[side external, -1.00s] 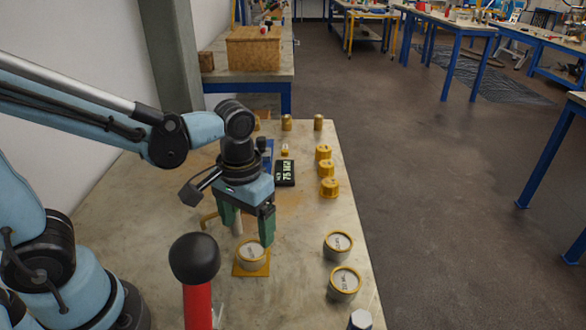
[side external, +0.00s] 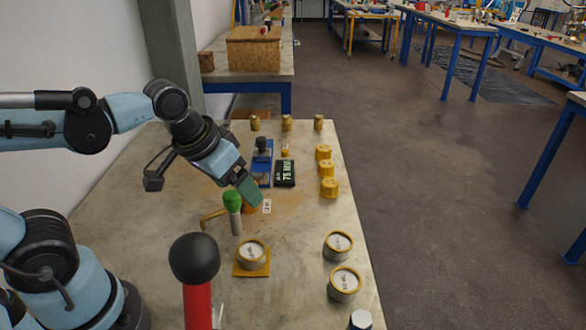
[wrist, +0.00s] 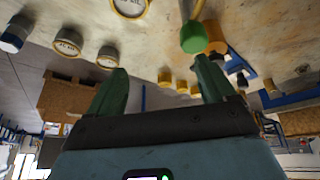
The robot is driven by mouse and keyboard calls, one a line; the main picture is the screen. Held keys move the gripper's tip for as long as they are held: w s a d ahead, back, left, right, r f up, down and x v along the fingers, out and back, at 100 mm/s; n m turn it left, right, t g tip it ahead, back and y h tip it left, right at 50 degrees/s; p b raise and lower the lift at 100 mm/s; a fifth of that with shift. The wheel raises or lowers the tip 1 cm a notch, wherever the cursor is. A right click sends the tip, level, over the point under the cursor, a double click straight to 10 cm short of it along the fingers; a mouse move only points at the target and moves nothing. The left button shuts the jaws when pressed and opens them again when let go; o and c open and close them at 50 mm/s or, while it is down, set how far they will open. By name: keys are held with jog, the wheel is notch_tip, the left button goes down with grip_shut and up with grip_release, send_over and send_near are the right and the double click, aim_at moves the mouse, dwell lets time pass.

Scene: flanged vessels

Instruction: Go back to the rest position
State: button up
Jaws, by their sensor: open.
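My gripper (side external: 252,192) is tilted, its green fingers pointing down and to the right above the middle of the bench. The wrist view shows both fingers (wrist: 161,66) spread apart with nothing between them. A flanged vessel (side external: 251,254) with a white labelled lid sits on a yellow square plate (side external: 240,271), clear of the gripper. Two more flanged vessels, one behind (side external: 338,245) and one in front (side external: 344,284), stand at the right edge. A green-topped cylinder (side external: 233,207) stands upright just left of the fingertips in the side view.
A red post with a black ball (side external: 194,260) rises in the foreground. Several yellow knobs (side external: 327,168) line the right side. A black display (side external: 285,173) and a blue device (side external: 264,158) stand behind the gripper. An orange piece (wrist: 214,37) is beside the green-topped cylinder. The bench's left part is clear.

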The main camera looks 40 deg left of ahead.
jog(key=shift+w+a+r+m+t, duration=0.1)
jog(key=shift+a+m+t, duration=0.05)
jog(key=shift+a+t, duration=0.35)
jog(key=shift+w+a+m+t, duration=0.15)
jog(key=shift+a+t, duration=0.2)
jog(key=shift+t, duration=0.25)
jog(key=shift+s, duration=0.1)
